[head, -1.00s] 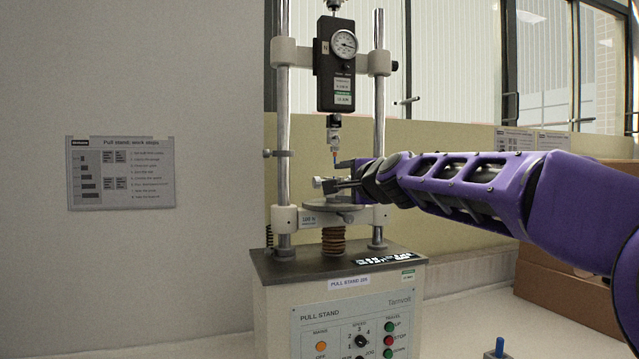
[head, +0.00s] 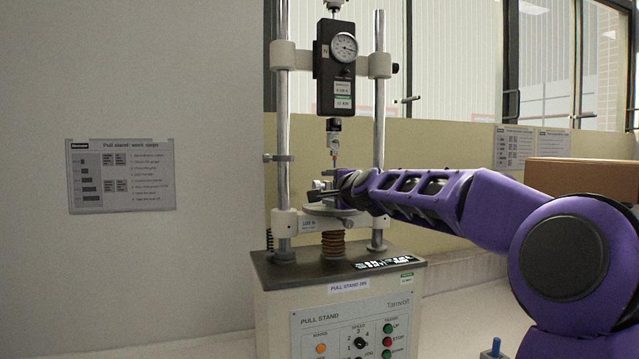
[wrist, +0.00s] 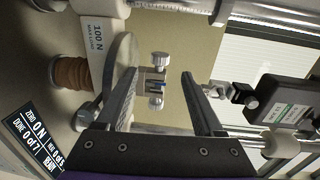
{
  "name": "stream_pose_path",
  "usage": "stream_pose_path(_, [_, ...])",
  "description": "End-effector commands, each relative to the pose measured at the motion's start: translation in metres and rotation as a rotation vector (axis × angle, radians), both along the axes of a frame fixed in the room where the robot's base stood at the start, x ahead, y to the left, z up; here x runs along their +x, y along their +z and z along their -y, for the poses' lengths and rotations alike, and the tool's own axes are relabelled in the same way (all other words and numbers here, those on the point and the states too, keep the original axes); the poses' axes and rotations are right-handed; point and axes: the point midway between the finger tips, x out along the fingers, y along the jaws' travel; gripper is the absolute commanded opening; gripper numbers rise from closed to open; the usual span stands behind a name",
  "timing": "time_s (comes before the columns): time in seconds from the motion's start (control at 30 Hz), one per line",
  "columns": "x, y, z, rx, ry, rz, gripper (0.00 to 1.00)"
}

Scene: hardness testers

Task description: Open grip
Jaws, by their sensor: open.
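The upper grip (head: 334,147) hangs above, under the black force gauge (head: 336,70).
Two chrome columns (head: 283,130) flank the plate. The control panel (head: 355,325) with knobs and coloured buttons is on the front below. A small display (wrist: 38,143) shows in the wrist view. A cardboard box (head: 580,172) stands at right. A work-steps sheet (head: 120,175) hangs at left.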

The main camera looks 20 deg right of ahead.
Motion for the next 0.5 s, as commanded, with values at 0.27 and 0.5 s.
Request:
stream_pose_path(0.27, [0.033, -0.001, -0.003, 0.001, 0.004, -0.001, 0.69])
stream_pose_path(0.5, [0.056, -0.003, 0.0, 0.002, 0.001, -0.001, 0.69])
